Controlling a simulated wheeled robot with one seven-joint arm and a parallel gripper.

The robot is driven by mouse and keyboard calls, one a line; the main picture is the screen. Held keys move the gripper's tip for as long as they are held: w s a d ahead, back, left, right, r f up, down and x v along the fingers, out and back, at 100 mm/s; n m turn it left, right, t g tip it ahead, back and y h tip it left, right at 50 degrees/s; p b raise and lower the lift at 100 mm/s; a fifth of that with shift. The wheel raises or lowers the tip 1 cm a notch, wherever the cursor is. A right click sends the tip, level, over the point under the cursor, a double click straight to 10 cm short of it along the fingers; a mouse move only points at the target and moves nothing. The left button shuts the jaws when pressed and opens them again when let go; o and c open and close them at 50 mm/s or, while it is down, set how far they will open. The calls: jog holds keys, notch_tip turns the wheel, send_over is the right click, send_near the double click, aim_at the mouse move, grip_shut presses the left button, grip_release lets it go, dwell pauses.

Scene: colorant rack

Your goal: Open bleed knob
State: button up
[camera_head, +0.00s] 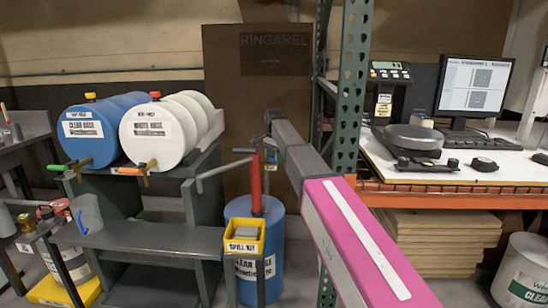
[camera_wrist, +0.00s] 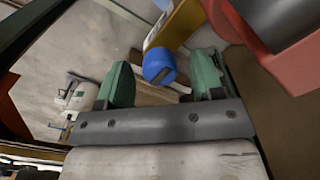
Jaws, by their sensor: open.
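A blue drum (camera_head: 95,133) lies on its side on the rack, with a small yellow knob (camera_head: 90,96) on top and a green-handled tap (camera_head: 58,167) at the front. A white drum (camera_head: 157,135) beside it has a small red knob (camera_head: 155,95) on top and an orange-handled tap (camera_head: 130,171). I cannot tell which knob is the bleed knob. My gripper (camera_wrist: 163,80) is open, with its two green fingers apart and nothing held between them. In the head view, the arm's end is right of the drums, apart from them; its fingers are hard to make out there.
An upright blue drum (camera_head: 262,280) with a red hand pump (camera_head: 256,186) and a yellow spill-kit bin (camera_head: 244,236) stands below the arm's end. A green shelf post (camera_head: 351,85) rises close to the arm. A grey jug (camera_head: 89,213) sits on the rack's lower shelf.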

jog(key=c, duration=0.9)
jog(key=shift+n, duration=0.3)
jog(key=n, duration=0.3)
jog(key=shift+n, duration=0.3)
jog(key=n, duration=1.3)
jog(key=shift+n, duration=0.3)
